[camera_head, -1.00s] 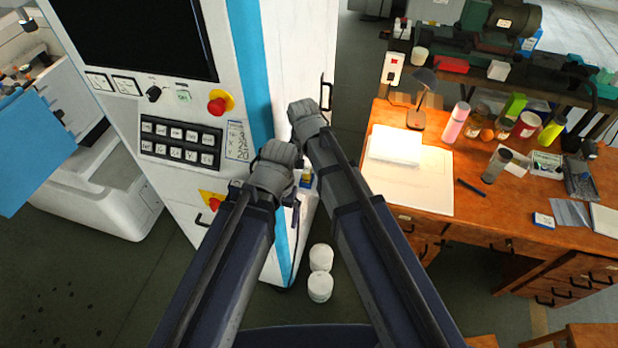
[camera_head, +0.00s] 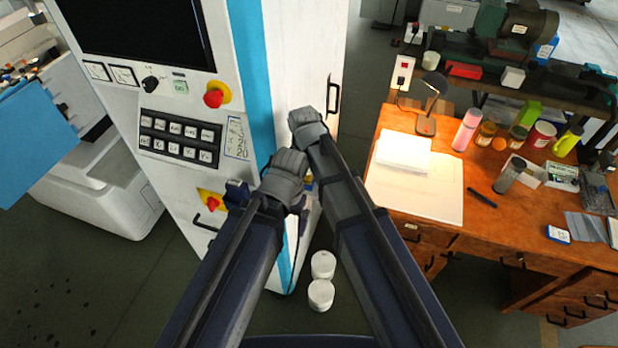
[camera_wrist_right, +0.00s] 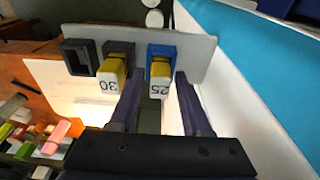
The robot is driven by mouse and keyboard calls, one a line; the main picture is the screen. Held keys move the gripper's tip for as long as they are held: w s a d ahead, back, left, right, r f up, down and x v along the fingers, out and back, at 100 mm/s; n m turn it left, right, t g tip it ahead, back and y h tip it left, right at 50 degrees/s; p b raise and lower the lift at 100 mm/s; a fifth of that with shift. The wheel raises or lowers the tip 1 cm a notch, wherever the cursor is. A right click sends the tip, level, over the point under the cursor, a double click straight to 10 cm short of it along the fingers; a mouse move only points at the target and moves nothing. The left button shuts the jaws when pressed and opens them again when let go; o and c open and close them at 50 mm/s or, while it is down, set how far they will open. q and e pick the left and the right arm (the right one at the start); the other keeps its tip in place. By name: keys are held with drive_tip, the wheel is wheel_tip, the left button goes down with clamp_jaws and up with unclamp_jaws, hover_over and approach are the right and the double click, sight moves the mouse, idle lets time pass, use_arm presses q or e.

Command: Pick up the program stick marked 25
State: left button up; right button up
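In the right wrist view the program stick marked 25 (camera_wrist_right: 160,89) is yellow with a white label and stands in a blue slot (camera_wrist_right: 162,50) on a white plate (camera_wrist_right: 200,58). My right gripper (camera_wrist_right: 160,78) is open, with one finger on each side of this stick. I cannot tell whether either finger touches it. A yellow stick marked 30 (camera_wrist_right: 108,83) stands in a black slot to the left. In the head view my right wrist (camera_head: 308,124) is beside the machine cabinet, its fingers hidden. My left wrist (camera_head: 285,178) is nearby; its finger opening is unclear.
An empty black slot (camera_wrist_right: 79,57) is left of stick 30. The machine cabinet (camera_head: 300,60) has a red stop button (camera_head: 214,98) and a keypad (camera_head: 180,137). Two white tubs (camera_head: 321,294) stand on the floor. A wooden desk (camera_head: 440,234) with bottles and papers is on the right.

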clamp_jaws()
drive_tip(key=shift+r, duration=0.2)
idle(0.5)
